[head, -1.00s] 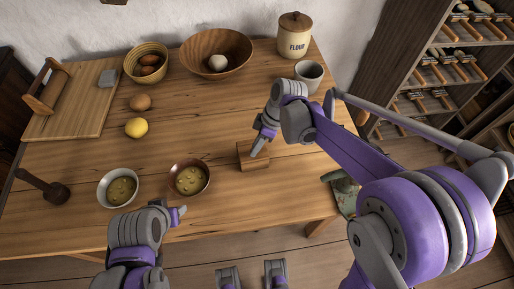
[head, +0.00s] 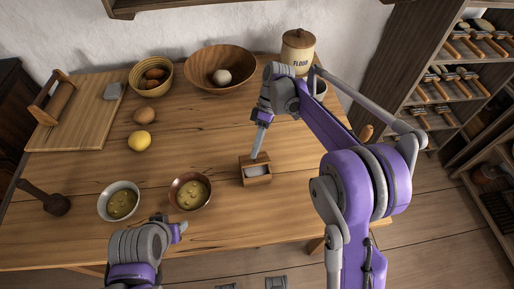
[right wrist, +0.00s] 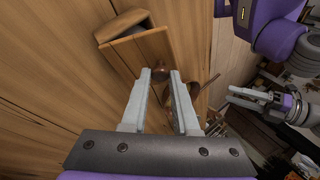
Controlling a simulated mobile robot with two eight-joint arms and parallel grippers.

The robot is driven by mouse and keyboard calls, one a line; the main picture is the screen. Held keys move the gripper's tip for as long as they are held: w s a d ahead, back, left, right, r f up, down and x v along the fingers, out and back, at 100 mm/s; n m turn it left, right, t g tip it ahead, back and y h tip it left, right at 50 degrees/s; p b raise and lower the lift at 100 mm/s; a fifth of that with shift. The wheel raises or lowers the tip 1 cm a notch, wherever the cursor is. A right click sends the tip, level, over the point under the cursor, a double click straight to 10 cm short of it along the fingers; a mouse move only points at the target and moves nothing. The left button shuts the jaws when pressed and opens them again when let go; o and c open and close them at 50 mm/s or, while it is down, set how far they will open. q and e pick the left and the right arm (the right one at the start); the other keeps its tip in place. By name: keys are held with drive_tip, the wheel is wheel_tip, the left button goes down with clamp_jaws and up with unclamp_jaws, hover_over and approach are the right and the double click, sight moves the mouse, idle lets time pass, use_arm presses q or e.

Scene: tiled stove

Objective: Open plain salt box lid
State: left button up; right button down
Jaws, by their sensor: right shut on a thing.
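The plain wooden salt box (head: 257,181) stands near the table's front, right of the two filled bowls. Its lid (head: 253,158) is raised at the back, and white salt shows inside. My right gripper (head: 258,152) is at the raised lid. In the right wrist view the lid panel (right wrist: 143,52) lies ahead of my right gripper (right wrist: 161,75), whose fingers are shut on its small brown knob (right wrist: 160,72). My left gripper (head: 178,228) is over the table's front edge, near the bowls, away from the box; its jaw gap is unclear.
A copper-brown bowl (head: 176,203) and a pale bowl (head: 104,210) stand left of the box. A lemon (head: 139,141), a large wooden bowl (head: 198,72) and a flour jar (head: 300,46) are farther back. The table between is clear.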

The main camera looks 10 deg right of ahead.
drive_tip(key=c, duration=0.7)
unclamp_jaws()
drive_tip(key=shift+o, duration=0.2)
drive_tip(key=v, duration=1)
drive_tip(key=shift+d+r+p, duration=0.2)
drive_tip(key=shift+r+p, duration=0.1)
drive_tip(key=shift+p, duration=0.1)
drive_tip(key=shift+w, duration=0.1)
